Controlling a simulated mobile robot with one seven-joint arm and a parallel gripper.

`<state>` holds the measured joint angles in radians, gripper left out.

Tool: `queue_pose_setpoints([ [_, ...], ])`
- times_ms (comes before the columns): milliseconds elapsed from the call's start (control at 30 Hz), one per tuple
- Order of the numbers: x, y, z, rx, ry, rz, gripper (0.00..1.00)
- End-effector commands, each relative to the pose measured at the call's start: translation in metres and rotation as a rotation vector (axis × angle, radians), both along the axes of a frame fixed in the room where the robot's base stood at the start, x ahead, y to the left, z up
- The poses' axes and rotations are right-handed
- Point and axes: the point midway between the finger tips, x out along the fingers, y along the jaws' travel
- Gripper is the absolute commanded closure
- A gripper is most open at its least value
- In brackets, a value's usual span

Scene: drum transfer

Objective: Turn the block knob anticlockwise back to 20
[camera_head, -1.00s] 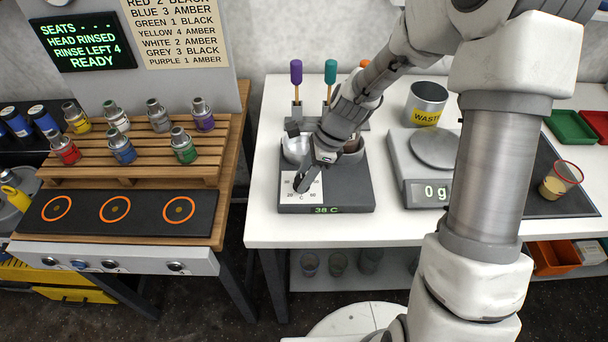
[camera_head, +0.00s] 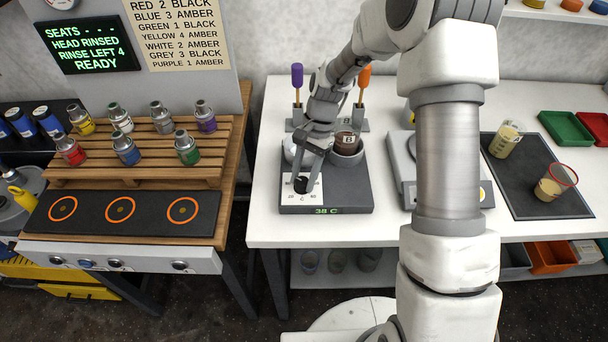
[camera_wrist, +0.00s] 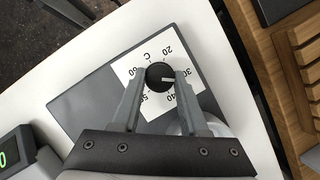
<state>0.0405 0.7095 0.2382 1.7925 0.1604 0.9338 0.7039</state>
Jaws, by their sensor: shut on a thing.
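The block knob (camera_wrist: 158,77) is round and black with a white pointer line. In the wrist view it sits between the two fingertips of my gripper (camera_wrist: 162,73), which is shut on it. In the head view my gripper (camera_head: 302,180) reaches down onto the dial at the block's front left. The grey heating block (camera_head: 345,192) shows 38 C on its front. My fingers partly hide the dial numbers.
A scale (camera_head: 400,165) is to the right, partly hidden by my arm. Two glasses stand on a dark mat (camera_head: 520,205).

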Motion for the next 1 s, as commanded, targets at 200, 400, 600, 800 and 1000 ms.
queue_pose_setpoints([
  [200,0.0015,0.0015,0.0006,0.0,-0.001,0.205,1.0],
  [400,0.0017,0.0031,0.0003,0.0,-0.001,0.396,1.0],
  [600,0.0018,0.0041,0.0003,-0.001,-0.002,0.586,1.0],
  [800,0.0019,0.0051,0.0003,-0.001,-0.001,0.775,1.0],
  [1000,0.0017,0.0062,0.0001,-0.001,-0.002,0.964,1.0],
])
